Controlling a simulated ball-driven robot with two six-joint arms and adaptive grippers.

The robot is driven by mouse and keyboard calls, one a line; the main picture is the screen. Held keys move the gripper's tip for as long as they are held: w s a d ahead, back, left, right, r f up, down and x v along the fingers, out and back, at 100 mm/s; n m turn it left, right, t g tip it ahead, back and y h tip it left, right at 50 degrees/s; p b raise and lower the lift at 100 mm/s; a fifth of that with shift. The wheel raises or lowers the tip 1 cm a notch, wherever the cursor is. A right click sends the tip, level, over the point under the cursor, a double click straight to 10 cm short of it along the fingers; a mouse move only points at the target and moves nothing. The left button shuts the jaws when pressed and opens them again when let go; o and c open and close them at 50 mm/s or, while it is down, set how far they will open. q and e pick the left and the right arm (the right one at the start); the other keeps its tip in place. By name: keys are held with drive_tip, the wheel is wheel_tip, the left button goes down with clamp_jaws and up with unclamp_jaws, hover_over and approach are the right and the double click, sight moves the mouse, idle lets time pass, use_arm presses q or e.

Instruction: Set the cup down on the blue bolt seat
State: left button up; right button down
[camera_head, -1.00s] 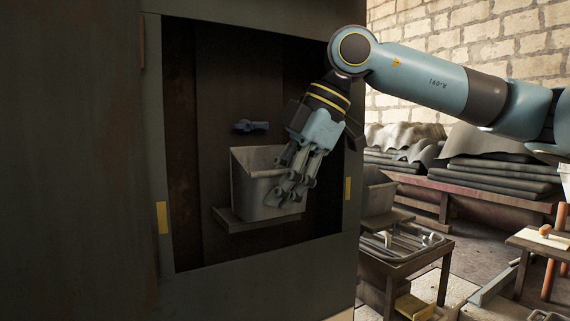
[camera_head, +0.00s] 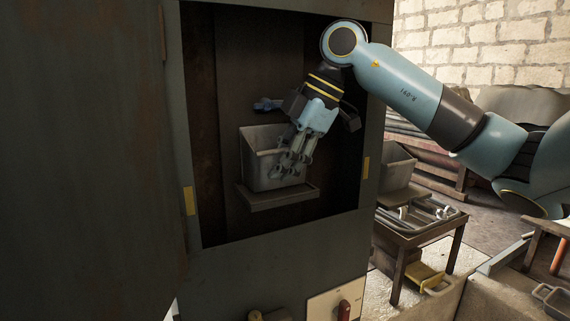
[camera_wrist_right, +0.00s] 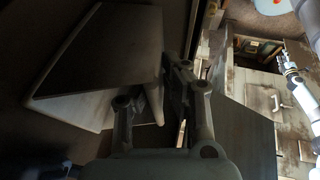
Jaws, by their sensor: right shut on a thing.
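The cup (camera_head: 260,160) is a grey, square-sided open bucket inside the cabinet opening in the head view. My right gripper (camera_head: 286,172) is shut on the cup at its right side and hides part of that side. The cup stands upright over a small ledge; I cannot tell whether its underside touches it. The blue bolt seat (camera_head: 268,104) shows on the back wall, just above the cup's rim. In the right wrist view the cup (camera_wrist_right: 100,60) fills the upper left, beside my right gripper's fingers (camera_wrist_right: 160,112).
The small ledge (camera_head: 270,202) juts out under the cup. The cabinet frame (camera_head: 378,140) closely borders the opening on the right, near my forearm. Another grey bin (camera_head: 396,170) and a low table (camera_head: 420,228) stand outside, to the right. A red-handled switch (camera_head: 344,309) is below the opening.

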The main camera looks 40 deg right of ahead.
drive_tip(key=shift+f, duration=0.4)
idle(0.8)
drive_tip(key=c, duration=1.4)
unclamp_jaws()
